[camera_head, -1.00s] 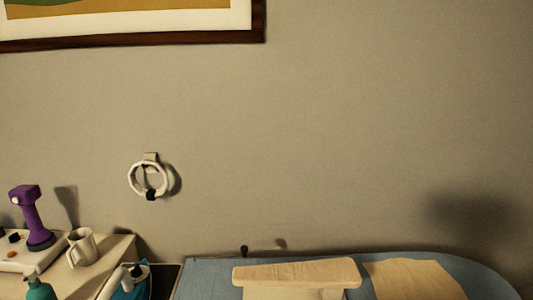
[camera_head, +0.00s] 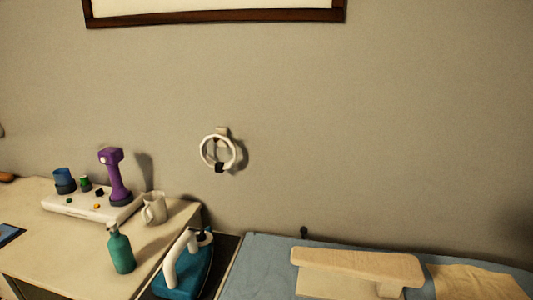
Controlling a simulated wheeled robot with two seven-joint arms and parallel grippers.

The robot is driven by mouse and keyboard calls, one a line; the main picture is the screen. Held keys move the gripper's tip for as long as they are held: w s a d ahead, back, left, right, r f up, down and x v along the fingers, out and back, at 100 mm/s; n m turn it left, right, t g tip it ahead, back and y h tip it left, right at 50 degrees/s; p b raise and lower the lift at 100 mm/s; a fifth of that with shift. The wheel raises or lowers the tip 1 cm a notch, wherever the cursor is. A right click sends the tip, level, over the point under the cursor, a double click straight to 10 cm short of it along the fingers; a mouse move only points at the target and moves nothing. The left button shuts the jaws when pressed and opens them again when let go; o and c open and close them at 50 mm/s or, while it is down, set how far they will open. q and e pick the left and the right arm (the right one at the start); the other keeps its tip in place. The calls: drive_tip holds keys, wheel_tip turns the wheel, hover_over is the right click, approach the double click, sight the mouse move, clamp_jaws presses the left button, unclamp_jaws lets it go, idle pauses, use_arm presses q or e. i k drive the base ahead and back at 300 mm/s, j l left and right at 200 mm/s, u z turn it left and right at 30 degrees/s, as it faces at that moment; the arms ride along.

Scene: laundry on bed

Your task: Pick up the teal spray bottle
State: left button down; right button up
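The teal spray bottle (camera_head: 121,252) stands upright on the cream tabletop at the lower left, near the table's right part. Its nozzle is at the top, and nothing covers it. Neither of my grippers shows in the head view, so nothing is seen touching the bottle.
Behind the bottle are a white tray (camera_head: 75,207) with small items, a purple device (camera_head: 115,178) and a white mug (camera_head: 154,208). A teal iron (camera_head: 185,270) stands to its right. A blue ironing board (camera_head: 262,270) lies further right. The tabletop (camera_head: 60,260) left of the bottle is clear.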

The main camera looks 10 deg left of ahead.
sight(119, 248)
drive_tip(key=u, duration=1.8)
drive_tip(key=i+j, duration=0.25)
